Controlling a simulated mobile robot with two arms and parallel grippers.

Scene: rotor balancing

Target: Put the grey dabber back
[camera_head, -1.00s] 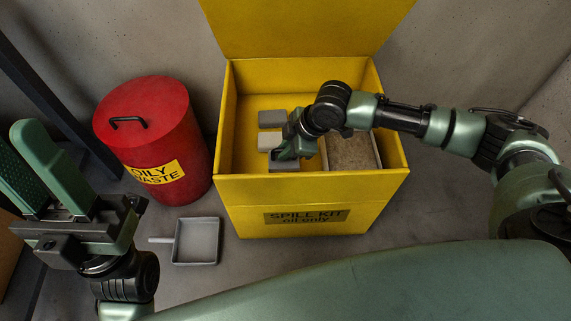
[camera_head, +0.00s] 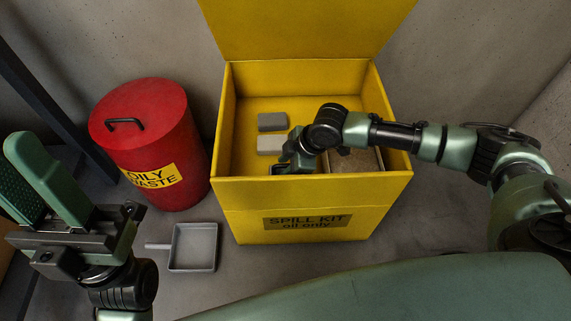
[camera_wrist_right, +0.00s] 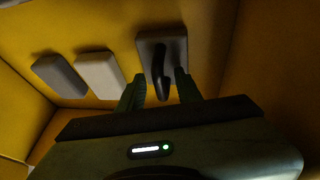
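The grey dabber, a flat grey pad with a dark curved handle, shows in the right wrist view (camera_wrist_right: 150,45), at the yellow floor inside the spill kit box (camera_head: 308,192). My right gripper (camera_wrist_right: 160,82) has its green fingers on either side of the handle, with visible gaps, so it looks open. In the head view my right gripper (camera_head: 288,163) is low in the box behind the front wall, which largely hides the dabber. My left gripper (camera_head: 24,168) is open and empty at the far left.
A dark grey block (camera_head: 272,122) and a pale block (camera_head: 269,144) lie in the box, in a row with the dabber. A tan-filled compartment (camera_head: 358,160) is at the right. The red oily waste bin (camera_head: 150,110) and a grey dustpan (camera_head: 194,247) stand outside.

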